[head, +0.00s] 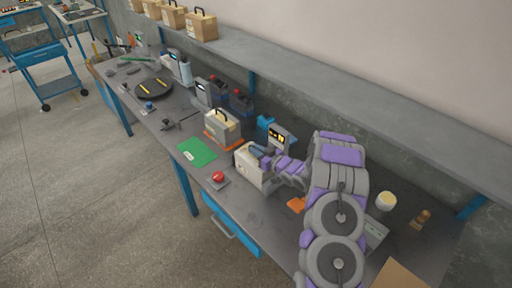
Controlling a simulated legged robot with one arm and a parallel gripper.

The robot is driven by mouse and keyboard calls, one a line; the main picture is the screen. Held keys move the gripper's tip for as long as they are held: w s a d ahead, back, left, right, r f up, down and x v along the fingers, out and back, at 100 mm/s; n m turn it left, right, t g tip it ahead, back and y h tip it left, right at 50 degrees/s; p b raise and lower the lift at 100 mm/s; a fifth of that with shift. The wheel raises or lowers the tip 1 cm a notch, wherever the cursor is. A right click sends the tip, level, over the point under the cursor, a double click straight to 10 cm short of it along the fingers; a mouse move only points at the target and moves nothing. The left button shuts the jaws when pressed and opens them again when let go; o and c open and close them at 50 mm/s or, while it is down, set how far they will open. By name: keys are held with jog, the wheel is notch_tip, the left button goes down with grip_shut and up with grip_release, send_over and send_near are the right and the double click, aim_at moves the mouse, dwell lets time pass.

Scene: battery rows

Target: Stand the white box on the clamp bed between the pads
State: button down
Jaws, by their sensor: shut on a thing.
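My gripper (259,155) reaches in from the right and is shut on a white box (247,167) at its upper right side. The box is upright over the middle of the bench; I cannot tell whether its bottom touches the bench top. My gripper hides part of the box's right side. I cannot make out the clamp bed or its pads for certain. A similar pale box (221,127) with a dark handle stands on an orange base (213,144) just behind and left of the held box.
A shelf (330,77) runs above the back. Bare bench lies around the red button.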

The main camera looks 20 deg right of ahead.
jog(key=shift+d, duration=0.15)
jog(key=c, duration=1.1)
grip_release()
jog(key=shift+a, duration=0.2)
